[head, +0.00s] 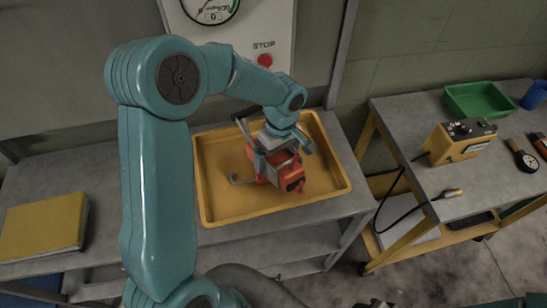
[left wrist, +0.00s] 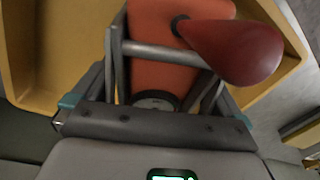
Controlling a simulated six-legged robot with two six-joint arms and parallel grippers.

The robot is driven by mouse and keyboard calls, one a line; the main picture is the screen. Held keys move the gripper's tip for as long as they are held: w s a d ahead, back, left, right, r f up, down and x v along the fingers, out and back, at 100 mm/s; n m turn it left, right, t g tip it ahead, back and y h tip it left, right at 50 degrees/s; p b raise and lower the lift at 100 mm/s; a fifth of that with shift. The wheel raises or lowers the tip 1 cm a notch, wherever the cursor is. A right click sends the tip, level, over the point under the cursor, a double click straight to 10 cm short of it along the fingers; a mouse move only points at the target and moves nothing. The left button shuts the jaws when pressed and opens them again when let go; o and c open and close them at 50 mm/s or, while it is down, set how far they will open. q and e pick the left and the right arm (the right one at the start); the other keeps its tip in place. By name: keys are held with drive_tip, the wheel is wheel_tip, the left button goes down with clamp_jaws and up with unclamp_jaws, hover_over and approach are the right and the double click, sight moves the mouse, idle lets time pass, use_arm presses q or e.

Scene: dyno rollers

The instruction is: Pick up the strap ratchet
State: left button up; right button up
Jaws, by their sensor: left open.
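A red-orange device (head: 292,180), which I take to be the strap ratchet, lies in the yellow tray (head: 225,205) on the bench. My left gripper (head: 279,160) comes down over it from above and hides part of it. In the left wrist view the orange body (left wrist: 165,80) lies between the grey metal parts of my left gripper (left wrist: 160,75), with a dark red rounded knob (left wrist: 238,50) at its upper right. The left gripper is open; whether a finger touches the body I cannot tell. My right gripper is not clearly in view.
A wall panel with a red stop button (head: 265,60) stands behind.

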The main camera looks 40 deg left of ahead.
use_arm(q)
drive_tip(key=shift+s+a+f, duration=0.1)
drive_tip(key=shift+s+f, duration=0.1)
drive_tip(key=shift+f, duration=0.25)
drive_tip(key=shift+w, duration=0.1)
drive_tip(key=shift+c, duration=0.7)
drive_tip(key=c, duration=1.7)
drive_tip(key=shift+r, duration=0.1)
